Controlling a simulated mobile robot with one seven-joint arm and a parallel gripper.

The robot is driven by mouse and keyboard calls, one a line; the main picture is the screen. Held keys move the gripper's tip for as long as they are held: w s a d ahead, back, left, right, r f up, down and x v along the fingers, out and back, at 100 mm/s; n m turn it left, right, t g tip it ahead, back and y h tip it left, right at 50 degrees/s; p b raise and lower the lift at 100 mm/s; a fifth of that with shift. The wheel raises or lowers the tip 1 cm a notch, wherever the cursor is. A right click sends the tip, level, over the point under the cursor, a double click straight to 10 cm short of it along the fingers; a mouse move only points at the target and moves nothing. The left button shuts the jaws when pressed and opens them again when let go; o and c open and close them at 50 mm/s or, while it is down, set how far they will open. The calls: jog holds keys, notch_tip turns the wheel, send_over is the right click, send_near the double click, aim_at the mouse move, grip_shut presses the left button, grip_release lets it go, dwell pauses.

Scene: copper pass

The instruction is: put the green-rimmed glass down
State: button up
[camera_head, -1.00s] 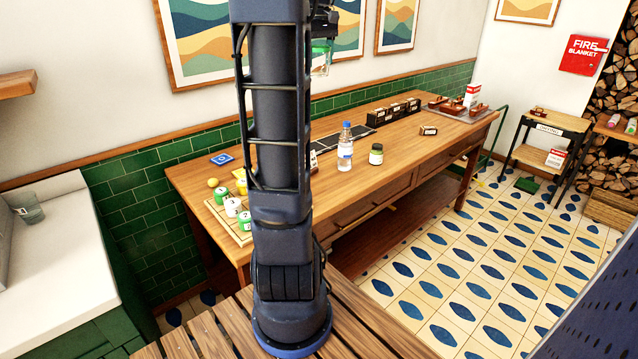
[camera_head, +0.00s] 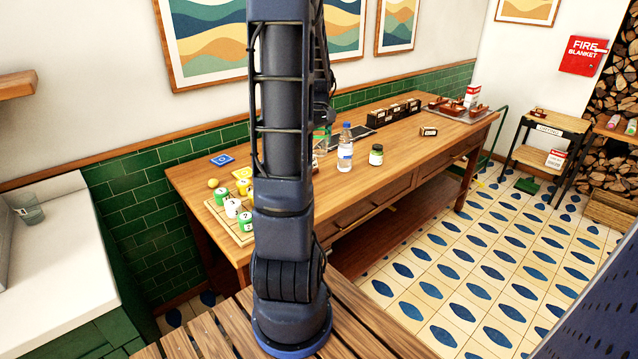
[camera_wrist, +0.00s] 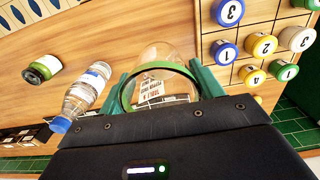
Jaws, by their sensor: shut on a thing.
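The green-rimmed glass (camera_wrist: 163,58) is clear and sits between the two teal fingers of my gripper (camera_wrist: 165,82) in the wrist view. Its green rim faces the camera, and a printed card (camera_wrist: 153,88) shows through it. My gripper is shut on the glass. In the head view, the glass (camera_head: 320,146) shows just right of my arm, low over the wooden table (camera_head: 410,155), left of the water bottle. My arm hides most of the gripper there. I cannot tell whether the glass base touches the table.
A board (camera_head: 246,238) with numbered pieces is at the table's left end. Black boxes (camera_head: 393,113) stand farther back. Table front right of the jar is clear.

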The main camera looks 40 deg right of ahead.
notch_tip(320, 180, down, 16)
dwell(0.6)
jog(key=shift+f, duration=0.1)
jog(key=o, duration=1.1)
